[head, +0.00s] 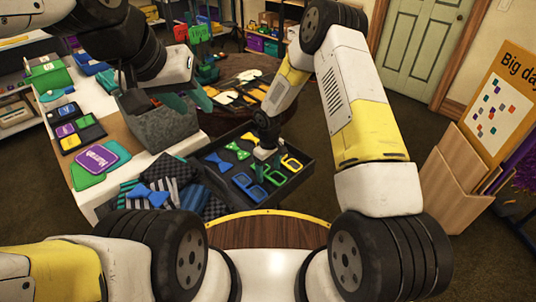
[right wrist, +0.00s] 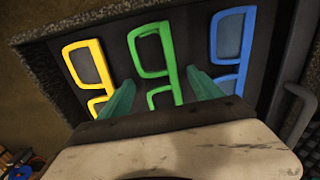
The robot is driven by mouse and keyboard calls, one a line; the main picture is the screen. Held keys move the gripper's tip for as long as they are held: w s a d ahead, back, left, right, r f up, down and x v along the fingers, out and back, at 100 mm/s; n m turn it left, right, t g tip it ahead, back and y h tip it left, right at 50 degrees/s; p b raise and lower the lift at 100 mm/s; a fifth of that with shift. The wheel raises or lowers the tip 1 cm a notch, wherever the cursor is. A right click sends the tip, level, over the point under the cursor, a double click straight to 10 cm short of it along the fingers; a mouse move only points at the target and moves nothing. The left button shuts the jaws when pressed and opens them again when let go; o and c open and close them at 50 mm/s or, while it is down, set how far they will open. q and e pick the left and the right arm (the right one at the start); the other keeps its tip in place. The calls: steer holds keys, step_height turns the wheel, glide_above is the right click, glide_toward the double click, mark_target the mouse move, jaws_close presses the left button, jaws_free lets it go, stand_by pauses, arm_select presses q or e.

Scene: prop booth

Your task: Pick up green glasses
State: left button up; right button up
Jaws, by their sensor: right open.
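The green glasses (right wrist: 152,52) lie in a dark tray (head: 221,194), between yellow glasses (right wrist: 86,65) and blue glasses (right wrist: 232,42). In the head view the green glasses (head: 273,174) are partly covered by my right gripper (head: 266,160). In the right wrist view my right gripper (right wrist: 163,92) is open and empty, its teal fingers on either side of the green glasses' lower part; whether they touch is unclear. My left gripper (head: 188,100) is open and empty over a grey bin (head: 162,133).
Green and blue bow ties (head: 238,151) lie at the tray's back. A white table (head: 95,195) holds purple and green signs. A wooden rack (head: 455,172) stands at the right. The tray's raised walls surround the glasses.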

steer(key=c, duration=1.4)
